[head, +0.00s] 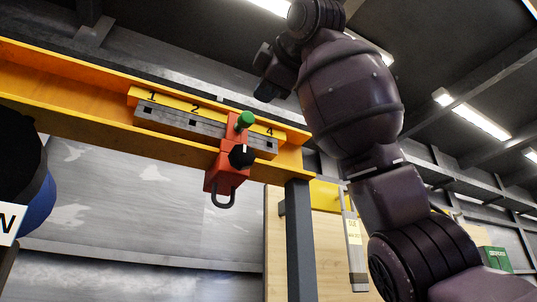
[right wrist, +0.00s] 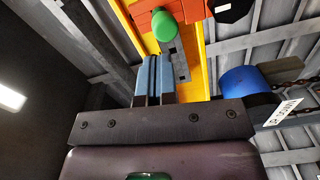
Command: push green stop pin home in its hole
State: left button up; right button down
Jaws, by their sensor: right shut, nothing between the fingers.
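The green stop pin (head: 245,119) sits at the top of the red trolley (head: 225,172), near where the 3 would be on the numbered strip. Its green head stands out from the red body; its depth in the hole cannot be told. In the right wrist view the green pin (right wrist: 165,26) is just beyond the fingertips, slightly to their right. My right gripper (head: 266,90) is above and right of the pin, apart from it in the head view. Its blue-grey fingers (right wrist: 153,62) are shut and empty. My left gripper is not in view.
A yellow beam (head: 70,92) carries a grey bar (head: 180,121) with holes under a numbered strip. A black knob (head: 241,157) sticks out of the trolley below the pin. A grey post (head: 299,240) stands at the beam's right end. A blue drum (right wrist: 240,80) hangs nearby.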

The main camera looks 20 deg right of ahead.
aim_at(249, 114)
jog(key=shift+w+a+p, duration=0.25)
jog(key=shift+w+p, duration=0.05)
jog(key=shift+w, duration=0.95)
jog(key=shift+w+a+p, duration=0.25)
jog(key=shift+w, duration=1)
jog(key=shift+w+p, duration=0.35)
jog(key=shift+s, duration=0.15)
